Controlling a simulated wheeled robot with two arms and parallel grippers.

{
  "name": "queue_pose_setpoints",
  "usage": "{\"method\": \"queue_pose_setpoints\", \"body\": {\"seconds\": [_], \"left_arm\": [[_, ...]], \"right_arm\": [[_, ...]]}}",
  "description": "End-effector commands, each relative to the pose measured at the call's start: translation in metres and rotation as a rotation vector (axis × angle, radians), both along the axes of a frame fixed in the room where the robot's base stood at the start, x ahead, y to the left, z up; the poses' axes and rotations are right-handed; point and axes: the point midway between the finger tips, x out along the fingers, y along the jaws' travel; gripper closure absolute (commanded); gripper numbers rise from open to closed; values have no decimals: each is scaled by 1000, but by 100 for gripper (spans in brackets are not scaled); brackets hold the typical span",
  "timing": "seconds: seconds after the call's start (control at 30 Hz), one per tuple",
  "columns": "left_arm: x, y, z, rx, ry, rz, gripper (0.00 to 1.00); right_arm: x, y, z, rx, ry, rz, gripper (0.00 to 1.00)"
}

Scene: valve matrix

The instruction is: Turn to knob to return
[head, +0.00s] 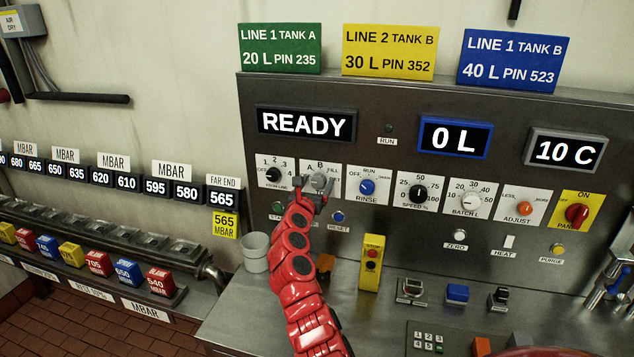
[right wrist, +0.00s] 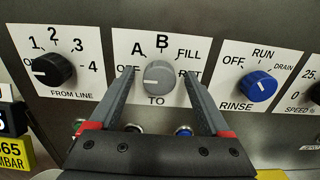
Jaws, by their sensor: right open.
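The grey TO knob (right wrist: 160,77) sits on a white plate marked OFF, A, B, FILL and RET. I cannot tell for sure which label it points at. My right gripper (right wrist: 158,88) is open, with one finger on each side of the knob; contact is not clear. In the head view my right gripper (head: 318,190) reaches up to the TO plate (head: 334,172) and partly covers it. My left gripper is not in view.
The black FROM LINE knob (right wrist: 53,69) is close on the left, and the blue RINSE knob (right wrist: 259,86) close on the right. Below are small buttons, such as the blue RESET button (head: 337,216). The display reads READY (head: 305,123). A yellow stop box (head: 372,262) stands on the counter.

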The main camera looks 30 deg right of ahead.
Motion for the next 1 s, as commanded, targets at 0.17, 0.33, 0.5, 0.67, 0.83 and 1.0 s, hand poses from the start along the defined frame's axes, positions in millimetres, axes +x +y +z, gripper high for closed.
{"method": "queue_pose_setpoints", "body": {"seconds": [0.17,0.33,0.5,0.67,0.83,1.0], "left_arm": [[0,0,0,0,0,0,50],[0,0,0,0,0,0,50],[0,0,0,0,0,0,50],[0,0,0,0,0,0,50],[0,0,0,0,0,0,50],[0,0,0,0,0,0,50]], "right_arm": [[5,-5,0,2,-1,1,19],[6,-5,0,1,0,2,19],[6,-5,0,0,0,2,28],[6,-5,0,0,0,2,57],[6,-5,0,1,1,2,87],[6,-5,0,1,-1,2,100]]}}
